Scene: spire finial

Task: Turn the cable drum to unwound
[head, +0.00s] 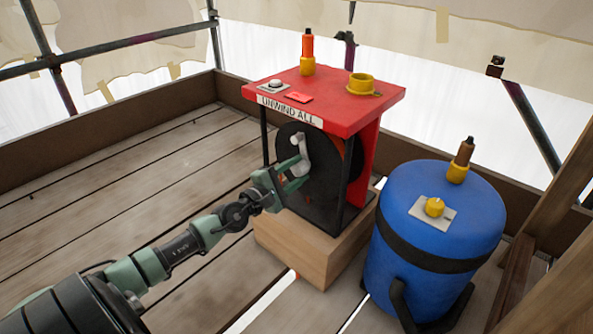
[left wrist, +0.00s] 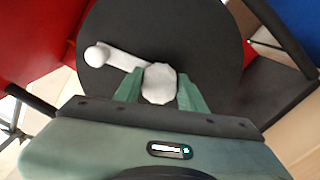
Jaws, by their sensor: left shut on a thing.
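The cable drum (head: 325,178) is a black disc inside a red-topped stand, with a sign (head: 290,109) reading "UNWIND ALL". It fills the upper middle of the left wrist view (left wrist: 205,35). A pale grey crank (head: 301,150) is on its face; in the left wrist view the crank arm (left wrist: 122,60) runs from a small round end at left to a faceted pale knob (left wrist: 159,83). My left gripper (head: 294,173) is shut on this knob, one finger on each side (left wrist: 159,92). The knob is mostly hidden in the head view. My right gripper is not in view.
The stand's red top (head: 340,82) carries an orange-and-yellow item (head: 307,55), a yellow ring (head: 363,85) and a small plate. The stand sits on a wooden block (head: 300,245). A blue barrel (head: 435,240) stands close at right. Planks at left are clear.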

